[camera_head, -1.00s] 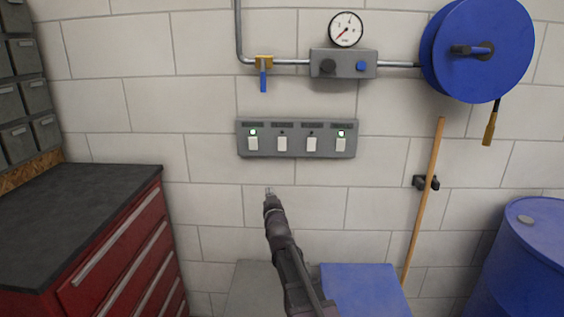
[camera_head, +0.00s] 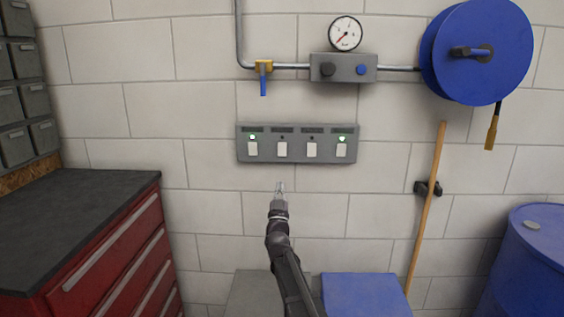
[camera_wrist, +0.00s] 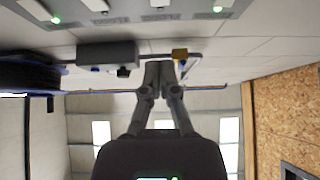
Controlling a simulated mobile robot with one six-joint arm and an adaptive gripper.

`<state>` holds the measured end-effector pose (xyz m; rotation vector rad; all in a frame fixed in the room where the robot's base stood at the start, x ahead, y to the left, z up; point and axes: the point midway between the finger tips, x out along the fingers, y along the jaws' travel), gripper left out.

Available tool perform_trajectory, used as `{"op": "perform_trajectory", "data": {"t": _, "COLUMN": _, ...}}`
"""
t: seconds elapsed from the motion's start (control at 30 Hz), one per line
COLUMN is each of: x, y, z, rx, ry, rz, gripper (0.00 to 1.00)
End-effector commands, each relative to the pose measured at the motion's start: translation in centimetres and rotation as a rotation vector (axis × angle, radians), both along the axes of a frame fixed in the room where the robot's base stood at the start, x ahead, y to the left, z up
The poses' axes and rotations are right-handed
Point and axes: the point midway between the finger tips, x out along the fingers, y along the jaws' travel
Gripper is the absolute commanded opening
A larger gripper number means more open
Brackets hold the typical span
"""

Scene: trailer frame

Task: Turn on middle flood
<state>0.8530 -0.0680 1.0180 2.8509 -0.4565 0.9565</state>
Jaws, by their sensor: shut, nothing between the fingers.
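A grey switch panel (camera_head: 297,158) is fixed to the wall, with several white rocker switches in a row. The lamps above the leftmost switch (camera_head: 253,149) and rightmost switch (camera_head: 341,150) glow green. The lamps above the two middle switches, the left one (camera_head: 282,149) and the right one (camera_head: 311,150), are dark. I cannot read the labels. My gripper (camera_head: 280,186) is shut and empty, below the panel, roughly under the left middle switch, touching no switch. In the wrist view the shut fingers (camera_wrist: 165,66) show, with the panel (camera_wrist: 130,16) inverted along the top edge.
A pipe with a blue-handled valve (camera_head: 263,78) and a gauge box (camera_head: 343,68) runs above the panel. A blue hose reel (camera_head: 455,70), a wooden pole (camera_head: 427,205) and a blue barrel (camera_head: 525,265) are right. A red drawer cabinet (camera_head: 110,250) is left. The wall around my gripper is clear.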

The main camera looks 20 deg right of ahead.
Motion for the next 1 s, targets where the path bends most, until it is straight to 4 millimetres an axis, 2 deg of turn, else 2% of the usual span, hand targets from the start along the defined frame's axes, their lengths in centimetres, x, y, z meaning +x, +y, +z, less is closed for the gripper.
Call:
{"op": "perform_trajectory", "data": {"t": 0.43, "x": 1.3, "y": -0.4, "z": 1.1, "rx": 0.0, "ry": 0.001, "rz": 0.001, "gripper": 0.0}}
{"op": "perform_trajectory", "data": {"t": 1.0, "x": 6.5, "y": -2.1, "z": 5.3, "rx": 0.0, "ry": 0.002, "rz": 0.001, "gripper": 0.0}}
